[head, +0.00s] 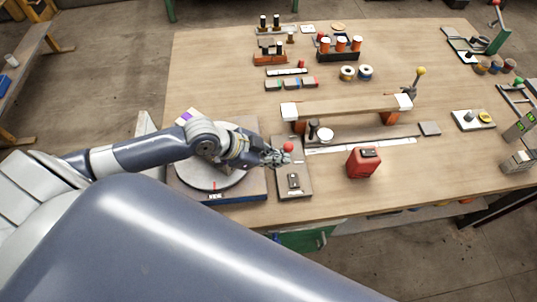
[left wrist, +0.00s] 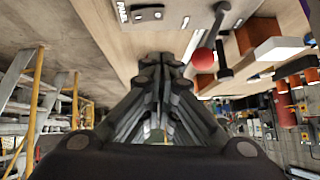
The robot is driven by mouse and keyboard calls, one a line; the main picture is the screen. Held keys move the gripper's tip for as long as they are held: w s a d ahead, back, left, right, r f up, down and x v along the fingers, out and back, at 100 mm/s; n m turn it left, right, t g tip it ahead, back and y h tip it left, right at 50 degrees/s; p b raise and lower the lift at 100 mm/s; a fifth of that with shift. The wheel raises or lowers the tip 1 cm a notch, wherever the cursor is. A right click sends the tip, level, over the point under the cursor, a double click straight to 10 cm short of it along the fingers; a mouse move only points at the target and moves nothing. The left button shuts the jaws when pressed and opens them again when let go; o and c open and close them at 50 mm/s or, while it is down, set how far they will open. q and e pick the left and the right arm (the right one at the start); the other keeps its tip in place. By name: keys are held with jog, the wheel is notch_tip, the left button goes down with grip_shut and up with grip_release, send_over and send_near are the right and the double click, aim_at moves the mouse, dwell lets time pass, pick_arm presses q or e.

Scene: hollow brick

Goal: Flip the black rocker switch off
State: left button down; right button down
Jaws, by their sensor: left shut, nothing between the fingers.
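A grey panel (head: 292,207) lies near the front edge of the table. On its front part sits the small black rocker switch (head: 293,181). The switch also shows at the top of the left wrist view (left wrist: 147,13); I cannot tell which side is pressed. My left gripper (head: 276,158) is shut and empty over the back part of this panel, behind the switch and apart from it. In the left wrist view the closed fingers (left wrist: 160,62) point toward the panel. My right gripper is not in view.
A red ball knob (head: 288,147) on a black lever stands close beside my left gripper. A round turntable (head: 215,180) lies under my left arm. A red box (head: 363,163) stands to the right, and a raised wooden beam (head: 345,108) behind. The front right table is clear.

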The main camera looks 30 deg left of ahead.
pick_arm(q)
jog(key=v, duration=0.3)
jog(key=shift+w+a+r, duration=0.15)
jog(key=shift+a, duration=0.1)
dwell(0.4)
